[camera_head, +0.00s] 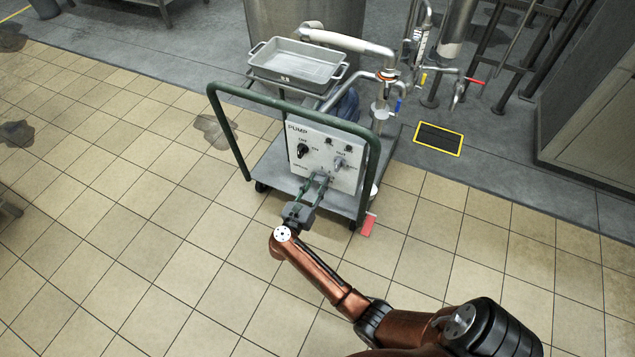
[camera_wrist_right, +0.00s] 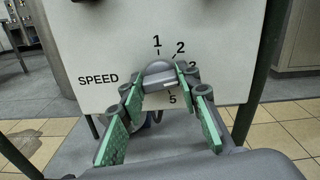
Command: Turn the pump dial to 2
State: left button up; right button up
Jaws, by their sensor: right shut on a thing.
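The pump's control panel (camera_head: 322,158) is a pale plate marked PUMP, on a cart with a green handle frame. Its grey speed dial (camera_wrist_right: 158,73) sits low on the panel, with the printed numbers 1, 2, 3 and 5 showing around it in the right wrist view. My right gripper (camera_head: 317,181) reaches up to the dial from the front. Its green-padded fingers (camera_wrist_right: 157,84) are shut on the dial, one on each side. The fingers hide part of the scale, and I cannot tell which number the dial points to. My left gripper is not in view.
A black on/off knob (camera_head: 303,151) and another knob (camera_head: 339,163) sit higher on the panel. The green handle frame (camera_head: 374,160) stands on both sides of it. A grey tray (camera_head: 298,64) and pipes are behind. The tiled floor in front is clear.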

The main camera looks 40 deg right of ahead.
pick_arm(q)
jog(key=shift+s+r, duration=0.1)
pick_arm(e)
jog(key=n+p, duration=0.2)
jog(key=n, duration=0.1)
jog(key=shift+a+r+n, duration=0.1)
jog(key=shift+n, duration=0.3)
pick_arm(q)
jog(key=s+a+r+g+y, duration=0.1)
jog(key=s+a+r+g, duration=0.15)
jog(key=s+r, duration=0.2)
pick_arm(e)
jog(key=shift+n, duration=0.4)
jog(key=shift+n+p, duration=0.65)
jog(key=shift+n, duration=0.25)
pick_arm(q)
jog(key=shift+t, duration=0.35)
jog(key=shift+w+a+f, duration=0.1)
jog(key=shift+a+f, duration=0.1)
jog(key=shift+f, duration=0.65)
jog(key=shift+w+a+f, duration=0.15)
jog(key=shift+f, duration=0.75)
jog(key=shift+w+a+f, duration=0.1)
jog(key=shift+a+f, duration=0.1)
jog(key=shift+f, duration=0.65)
pick_arm(e)
jog(key=shift+f+n, duration=0.2)
jog(key=shift+n, duration=0.6)
jog(key=o, duration=1.2)
jog(key=shift+c, duration=0.2)
